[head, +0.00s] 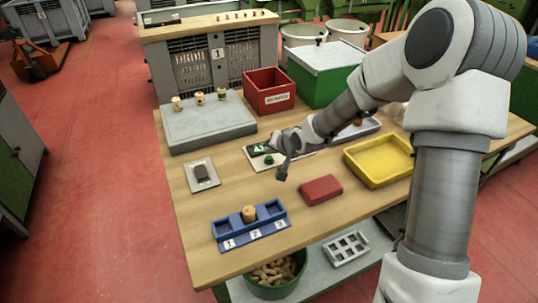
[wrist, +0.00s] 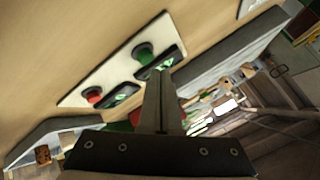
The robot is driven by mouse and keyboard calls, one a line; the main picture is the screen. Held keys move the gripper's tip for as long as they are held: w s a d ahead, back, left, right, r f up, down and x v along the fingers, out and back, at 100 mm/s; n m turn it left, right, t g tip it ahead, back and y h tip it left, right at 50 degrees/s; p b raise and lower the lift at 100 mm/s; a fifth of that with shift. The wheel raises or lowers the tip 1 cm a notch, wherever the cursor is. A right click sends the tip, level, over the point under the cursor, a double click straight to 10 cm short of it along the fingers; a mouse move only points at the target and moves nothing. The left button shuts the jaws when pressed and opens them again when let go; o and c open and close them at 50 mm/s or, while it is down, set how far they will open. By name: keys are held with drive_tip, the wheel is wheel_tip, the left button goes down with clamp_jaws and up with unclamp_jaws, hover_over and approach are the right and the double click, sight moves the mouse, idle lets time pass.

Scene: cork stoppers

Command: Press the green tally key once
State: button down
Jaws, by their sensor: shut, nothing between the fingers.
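The green key (head: 268,159) is on a pale panel (head: 256,165) in the middle of the table, in front of a small dark display (head: 259,148) with a green mark. In the wrist view the green key (wrist: 143,52) shows beside its display (wrist: 158,64). A red key (wrist: 94,96) and a second display (wrist: 122,95) are on the same panel (wrist: 77,99); in the head view my arm hides that part. My gripper (head: 281,178) is shut and empty, above the table just right of and in front of the green key. Its shut fingers (wrist: 159,78) appear apart from the key.
A red block (head: 321,190) and a yellow tray (head: 360,170) lie to the right. A blue numbered holder (head: 238,239) with a cork (head: 249,213) in its middle slot stands in front. A switch plate (head: 202,176) is at left. A red bin (head: 269,91) stands behind.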

wheel_tip(320, 180, up, 5)
drive_tip(key=p, duration=0.4)
idle(0.3)
idle(0.5)
